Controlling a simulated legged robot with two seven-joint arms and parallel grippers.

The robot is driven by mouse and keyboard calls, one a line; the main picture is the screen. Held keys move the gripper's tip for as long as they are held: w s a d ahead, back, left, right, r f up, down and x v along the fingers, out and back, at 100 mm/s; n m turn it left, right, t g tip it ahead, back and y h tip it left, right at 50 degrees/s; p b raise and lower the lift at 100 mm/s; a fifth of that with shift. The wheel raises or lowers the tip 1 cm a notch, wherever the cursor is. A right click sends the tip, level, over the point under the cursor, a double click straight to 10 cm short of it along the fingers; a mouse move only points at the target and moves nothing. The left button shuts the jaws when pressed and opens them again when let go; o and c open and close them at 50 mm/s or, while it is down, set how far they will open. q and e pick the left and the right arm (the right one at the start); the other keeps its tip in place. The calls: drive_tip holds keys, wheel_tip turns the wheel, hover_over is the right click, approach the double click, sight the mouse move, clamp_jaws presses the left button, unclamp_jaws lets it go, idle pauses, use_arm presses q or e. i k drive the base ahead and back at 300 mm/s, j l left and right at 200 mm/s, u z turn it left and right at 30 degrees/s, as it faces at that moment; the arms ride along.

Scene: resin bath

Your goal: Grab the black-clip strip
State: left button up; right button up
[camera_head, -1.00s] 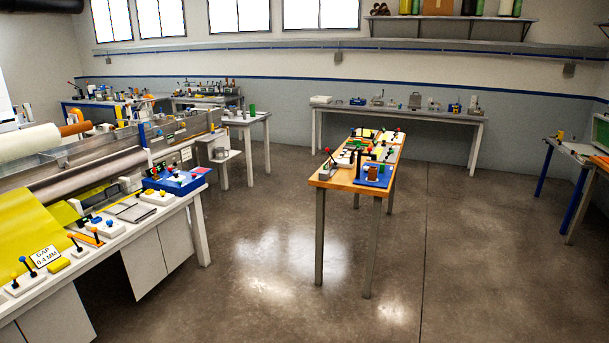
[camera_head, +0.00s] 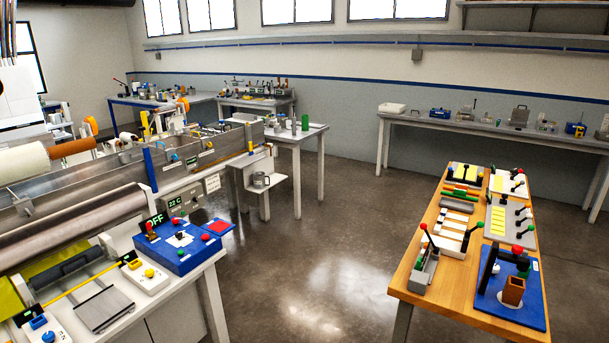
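I cannot single out the black-clip strip at this distance. Yellow strips lie on pale boards on the wooden table at the right: one board (camera_head: 466,170) at the far end has black pieces at its sides. Another board (camera_head: 497,183) beside it carries a yellow piece and black-knobbed parts. A nearer grey board (camera_head: 527,235) has yellow strips and black knobs. Neither of my grippers is in view, and nothing held shows.
The wooden table (camera_head: 450,305) also bears a blue base (camera_head: 522,313) with a brown cup. A white bench with a blue control box (camera_head: 182,257) and rollers stands at the left. Open floor (camera_head: 330,260) lies between them. Another bench (camera_head: 450,124) runs along the back wall.

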sight(440, 221)
drive_tip(key=i+z, duration=0.15)
drive_tip(key=i, duration=0.4)
drive_tip(key=i+z, duration=0.2)
drive_tip(key=i, duration=0.3)
drive_tip(key=i+j+z, duration=0.15)
drive_tip(key=i, duration=0.4)
drive_tip(key=i+j+z, duration=0.15)
drive_tip(key=i, duration=0.35)
drive_tip(key=i+j+z, duration=0.15)
drive_tip(key=i+j, duration=0.2)
drive_tip(key=i, duration=0.15)
drive_tip(key=i+j+z, duration=0.2)
drive_tip(key=i, duration=0.3)
drive_tip(key=i+z, duration=0.45)
drive_tip(key=i+j+z, duration=0.35)
drive_tip(key=i+z, duration=0.15)
drive_tip(key=i, duration=0.15)
drive_tip(key=i+j+z, duration=0.45)
drive_tip(key=z, duration=0.2)
